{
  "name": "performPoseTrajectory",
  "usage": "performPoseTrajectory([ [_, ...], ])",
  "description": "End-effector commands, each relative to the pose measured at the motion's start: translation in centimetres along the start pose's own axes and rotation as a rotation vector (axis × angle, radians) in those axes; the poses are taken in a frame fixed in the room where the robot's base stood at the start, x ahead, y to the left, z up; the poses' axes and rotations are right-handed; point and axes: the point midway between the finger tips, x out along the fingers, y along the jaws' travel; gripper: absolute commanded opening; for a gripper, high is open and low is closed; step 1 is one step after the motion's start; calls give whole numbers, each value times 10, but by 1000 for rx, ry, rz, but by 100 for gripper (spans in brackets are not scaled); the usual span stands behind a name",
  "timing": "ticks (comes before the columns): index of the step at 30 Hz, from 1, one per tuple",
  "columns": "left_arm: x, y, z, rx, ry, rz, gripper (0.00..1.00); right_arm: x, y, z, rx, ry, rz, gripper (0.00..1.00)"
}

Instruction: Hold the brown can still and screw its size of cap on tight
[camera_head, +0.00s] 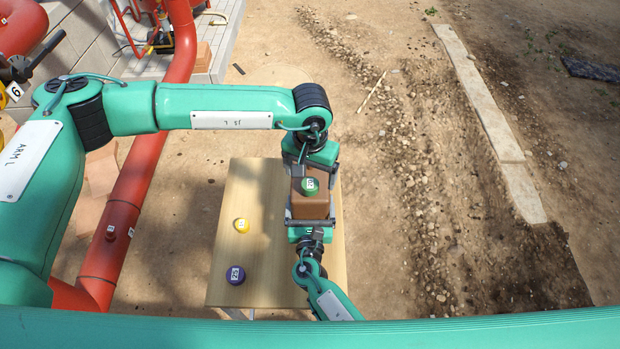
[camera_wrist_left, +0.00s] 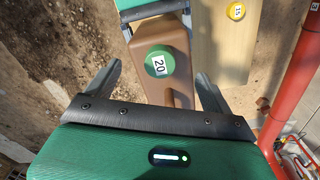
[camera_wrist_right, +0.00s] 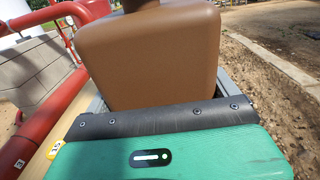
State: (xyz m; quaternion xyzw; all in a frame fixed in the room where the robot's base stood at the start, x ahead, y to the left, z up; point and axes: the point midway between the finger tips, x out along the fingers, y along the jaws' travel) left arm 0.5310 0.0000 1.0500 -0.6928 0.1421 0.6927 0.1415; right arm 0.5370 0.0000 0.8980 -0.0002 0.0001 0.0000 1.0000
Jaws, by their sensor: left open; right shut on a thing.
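The brown can (camera_head: 312,208) stands upright on the wooden table, its boxy body also filling the right wrist view (camera_wrist_right: 150,60). My right gripper (camera_head: 309,222) is shut on its body from the near side. A green cap (camera_head: 310,186), labelled 20 in the left wrist view (camera_wrist_left: 160,62), is at the can's top over the neck. How far it is seated cannot be told. My left gripper (camera_head: 311,172) is open at the can's far side. In its wrist view the two fingers are spread either side of the cap, with visible gaps.
A yellow cap (camera_head: 242,225) and a purple cap (camera_head: 236,274) lie on the left part of the table (camera_head: 222,255). Red pipes (camera_head: 133,200) run left of the table. Bare ground lies to the right.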

Motion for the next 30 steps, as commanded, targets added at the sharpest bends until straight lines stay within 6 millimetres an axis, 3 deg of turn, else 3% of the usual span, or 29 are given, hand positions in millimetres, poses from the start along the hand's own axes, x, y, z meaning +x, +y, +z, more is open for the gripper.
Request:
performPoseTrajectory([
  [18, -73, 0, 0, 0, 1, -1, 85, 0, 0, 0, 0, 0, -1, 22],
  [30, -81, 0, 0, 0, 0, -1, 85, 0, 0, 0, 0, 0, -1, 22],
])
